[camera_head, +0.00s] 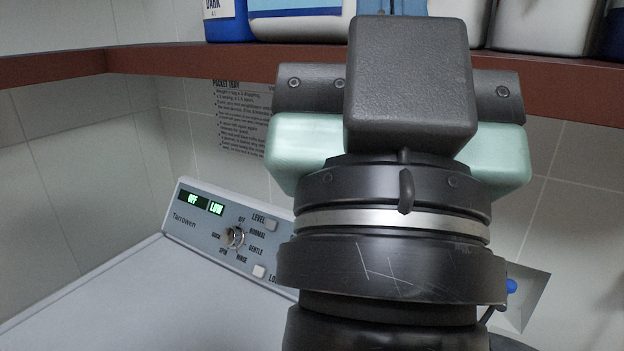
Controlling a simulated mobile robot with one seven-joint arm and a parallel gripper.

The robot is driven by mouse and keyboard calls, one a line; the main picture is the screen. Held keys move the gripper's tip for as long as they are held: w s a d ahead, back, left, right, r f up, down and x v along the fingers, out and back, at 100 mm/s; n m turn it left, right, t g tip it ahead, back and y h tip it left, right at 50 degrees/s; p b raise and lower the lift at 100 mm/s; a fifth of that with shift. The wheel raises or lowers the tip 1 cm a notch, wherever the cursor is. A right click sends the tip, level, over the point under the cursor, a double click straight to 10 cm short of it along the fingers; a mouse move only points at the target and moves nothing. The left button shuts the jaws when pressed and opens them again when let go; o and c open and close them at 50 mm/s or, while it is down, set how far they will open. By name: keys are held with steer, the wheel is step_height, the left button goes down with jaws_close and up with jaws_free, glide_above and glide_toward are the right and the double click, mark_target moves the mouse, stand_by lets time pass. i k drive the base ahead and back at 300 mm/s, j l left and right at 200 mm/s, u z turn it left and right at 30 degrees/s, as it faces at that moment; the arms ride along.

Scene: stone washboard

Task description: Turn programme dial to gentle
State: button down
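The programme dial (235,238) is a small metallic knob on the washer's tilted control panel (188,232), left of my arm. Printed around it are OFF at the top, NORMAL and GENTLE on the right, RINSE at the lower right, SPIN at the lower left and QUICK on the left. The knob's pointer is too small to read. A green display (203,203) reads OFF and LOW. My gripper (400,152) shows from behind as a dark and mint-green body, right of the dial and apart from it in the picture. Its fingers are hidden.
A white button (271,225) sits by LEVEL and another button (259,271) lies below the dial. My arm covers the panel's right part. A red-brown shelf (190,59) with bottles (300,24) runs above. A printed notice (240,117) hangs on the tiled wall.

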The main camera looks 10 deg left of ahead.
mark_target(233, 237)
steer(key=i+j+z, duration=0.35)
steer(key=j, duration=1.25)
steer(key=j+z, duration=0.4)
steer(key=j, duration=1.2)
steer(key=k, duration=0.05)
